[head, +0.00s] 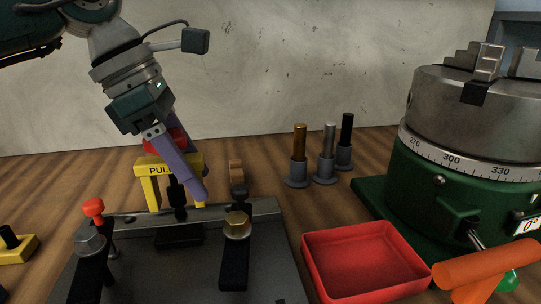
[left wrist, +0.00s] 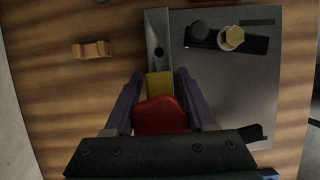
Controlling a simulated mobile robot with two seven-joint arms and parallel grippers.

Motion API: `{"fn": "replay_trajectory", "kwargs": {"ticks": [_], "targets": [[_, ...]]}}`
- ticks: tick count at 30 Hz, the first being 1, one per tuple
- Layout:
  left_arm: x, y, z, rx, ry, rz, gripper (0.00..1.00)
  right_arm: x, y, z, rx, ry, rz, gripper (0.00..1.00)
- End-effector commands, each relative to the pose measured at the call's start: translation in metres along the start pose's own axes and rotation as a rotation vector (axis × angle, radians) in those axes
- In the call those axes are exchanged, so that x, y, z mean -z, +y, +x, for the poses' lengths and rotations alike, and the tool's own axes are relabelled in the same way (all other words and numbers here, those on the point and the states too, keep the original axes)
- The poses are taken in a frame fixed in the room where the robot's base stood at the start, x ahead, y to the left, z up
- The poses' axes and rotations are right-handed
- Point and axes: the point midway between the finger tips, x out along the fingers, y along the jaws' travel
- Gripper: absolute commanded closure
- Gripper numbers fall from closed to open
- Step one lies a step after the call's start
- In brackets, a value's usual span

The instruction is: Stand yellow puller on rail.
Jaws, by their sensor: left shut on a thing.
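The yellow puller (head: 149,188) is an arch-shaped frame with black lettering and a dark middle screw. My left gripper (head: 190,185), with purple fingers, is shut on it from above. In the left wrist view the gripper (left wrist: 158,88) has the puller's red top (left wrist: 160,116) and yellow body (left wrist: 159,84) between its fingers. The rail (head: 262,207) is a grey metal bar along the back of a dark plate; it also shows in the left wrist view (left wrist: 157,25). The puller is upright at the rail's left part; I cannot tell whether its feet touch. Orange finger-like parts at lower right look like my right gripper (head: 447,284).
Clamps with a hex bolt (head: 237,225) and a red-topped pin (head: 93,208) stand near the rail. A red tray (head: 420,281), several pegs in grey holders (head: 325,168) and a green rotary table (head: 440,185) are to the right. A small wooden piece (left wrist: 92,49) lies behind the rail.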

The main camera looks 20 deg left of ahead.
Motion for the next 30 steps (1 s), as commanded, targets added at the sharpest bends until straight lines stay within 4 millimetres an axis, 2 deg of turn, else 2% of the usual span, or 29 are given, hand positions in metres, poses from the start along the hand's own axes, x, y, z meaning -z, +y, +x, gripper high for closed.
{"fn": "replay_trajectory", "kwargs": {"ticks": [30], "targets": [[0.0024, 0.0007, 0.0068, -0.002, -0.002, 0.000, 1.00, -0.0021, -0.0016, 0.0073, 0.004, 0.000, 0.005, 0.50]]}}
